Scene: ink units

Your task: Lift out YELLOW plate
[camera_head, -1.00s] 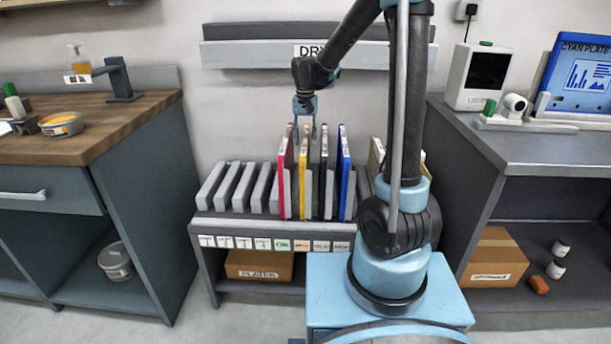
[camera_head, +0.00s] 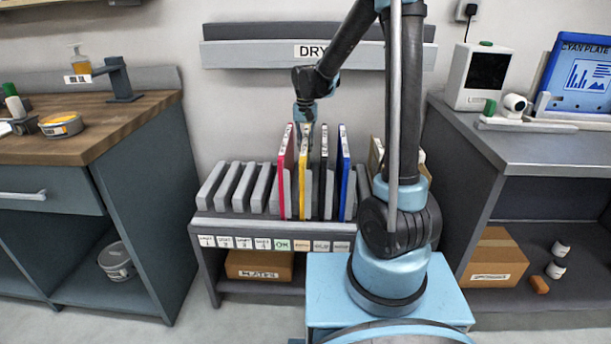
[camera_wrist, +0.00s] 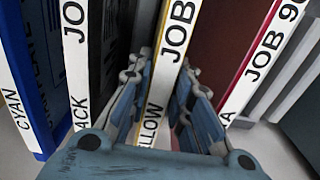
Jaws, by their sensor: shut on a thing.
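The yellow plate (camera_head: 303,172) stands upright in the grey slotted rack (camera_head: 240,188), between the red plate (camera_head: 286,172) and the black plate (camera_head: 324,178). My gripper (camera_head: 304,130) reaches down from above and is shut on the yellow plate's upper part. In the wrist view the gripper's fingers (camera_wrist: 160,95) lie on both sides of the yellow plate's white labelled edge (camera_wrist: 168,60). The black plate (camera_wrist: 76,50) is to its left and the red plate (camera_wrist: 262,55) to its right there. The plate's lower part is hidden in its slot.
The blue plate (camera_head: 344,170) stands right of the black one; in the wrist view it reads CYAN (camera_wrist: 22,90). The rack's left slots are empty. A shelf marked DRY (camera_head: 250,54) hangs on the wall behind. A wooden counter (camera_head: 120,125) is left, a grey bench (camera_head: 540,145) right.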

